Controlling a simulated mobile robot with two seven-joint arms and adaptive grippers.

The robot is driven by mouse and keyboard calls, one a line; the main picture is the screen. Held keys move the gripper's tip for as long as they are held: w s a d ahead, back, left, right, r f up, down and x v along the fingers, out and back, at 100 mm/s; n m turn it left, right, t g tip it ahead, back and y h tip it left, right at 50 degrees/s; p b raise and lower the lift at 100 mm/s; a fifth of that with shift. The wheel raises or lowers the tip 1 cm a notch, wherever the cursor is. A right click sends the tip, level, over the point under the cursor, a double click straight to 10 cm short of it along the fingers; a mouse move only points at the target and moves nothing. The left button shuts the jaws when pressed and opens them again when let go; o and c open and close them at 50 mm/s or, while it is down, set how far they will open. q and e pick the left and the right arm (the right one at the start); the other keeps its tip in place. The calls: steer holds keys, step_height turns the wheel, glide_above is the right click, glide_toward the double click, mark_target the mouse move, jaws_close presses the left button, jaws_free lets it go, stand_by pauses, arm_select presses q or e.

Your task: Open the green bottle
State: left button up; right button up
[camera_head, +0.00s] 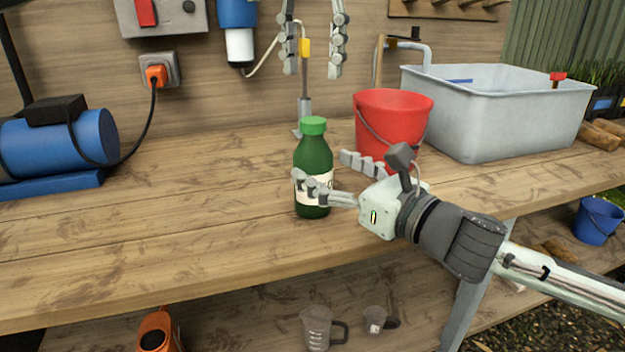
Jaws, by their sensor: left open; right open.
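The green bottle (313,155) stands upright on the wooden workbench, with a lighter green cap (313,125) on its top and a pale label low on its body. My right gripper (322,169) is open at the lower half of the bottle. One finger passes in front of the label and the other lies to the right, so the bottle is partly between them. I cannot tell whether the fingers touch it. My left gripper (313,72) is open and empty, pointing down, with its fingertips higher in the picture than the cap.
A red bucket (393,107) stands close behind my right gripper, beside a grey metal tub (500,125). A blue cylindrical machine (60,140) is at the left. The bench left of the bottle is clear. Measuring jugs (317,326) stand on the lower shelf.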

steer(key=shift+x, duration=2.05)
steer(key=shift+c, duration=0.3)
jaws_close()
